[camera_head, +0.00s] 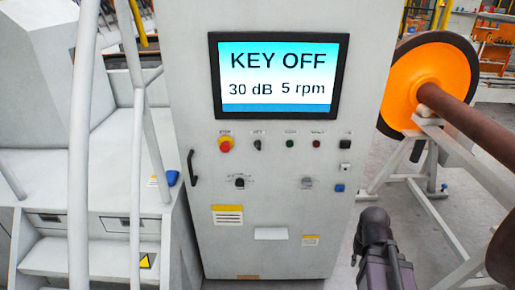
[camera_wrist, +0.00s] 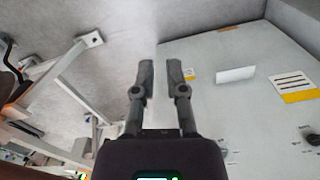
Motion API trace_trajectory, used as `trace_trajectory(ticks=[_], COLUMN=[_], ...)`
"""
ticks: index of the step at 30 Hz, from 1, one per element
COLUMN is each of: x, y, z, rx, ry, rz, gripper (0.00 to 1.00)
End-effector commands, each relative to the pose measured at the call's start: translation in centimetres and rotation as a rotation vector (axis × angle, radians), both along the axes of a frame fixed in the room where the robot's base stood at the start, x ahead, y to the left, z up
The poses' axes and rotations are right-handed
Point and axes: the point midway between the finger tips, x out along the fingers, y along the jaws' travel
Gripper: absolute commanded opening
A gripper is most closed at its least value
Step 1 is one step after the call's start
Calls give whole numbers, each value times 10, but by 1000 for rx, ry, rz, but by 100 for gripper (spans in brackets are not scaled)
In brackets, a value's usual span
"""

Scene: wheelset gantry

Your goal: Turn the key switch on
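The screen (camera_head: 276,75) above reads "KEY OFF", "30 dB" and "5 rpm". In the wrist view, my gripper (camera_wrist: 160,72) has its two fingers apart with nothing between them. It is over the cabinet's lower edge and the floor, away from the controls. The key switch cannot be made out there. In the head view, my dark arm shows at the lower right.
Green and red buttons (camera_head: 317,144), more knobs (camera_head: 239,183) and a black handle (camera_head: 192,168) are on the cabinet front. White rails (camera_head: 137,190) stand at left. An orange wheel (camera_head: 428,78) on a white stand (camera_head: 425,190) is at right.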

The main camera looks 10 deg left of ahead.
Motion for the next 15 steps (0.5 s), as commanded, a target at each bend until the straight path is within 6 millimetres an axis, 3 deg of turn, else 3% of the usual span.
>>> trace_trajectory(ticks=[1, 2, 8, 15], x=[2, 4, 29, 89], y=[1, 2, 15, 52], z=[-1, -2, -11, -22], rx=[0, 0, 1, 1], ry=[-6, -12, -111, -362], rz=[4, 7, 61, 196], gripper=[45, 54, 54, 54])
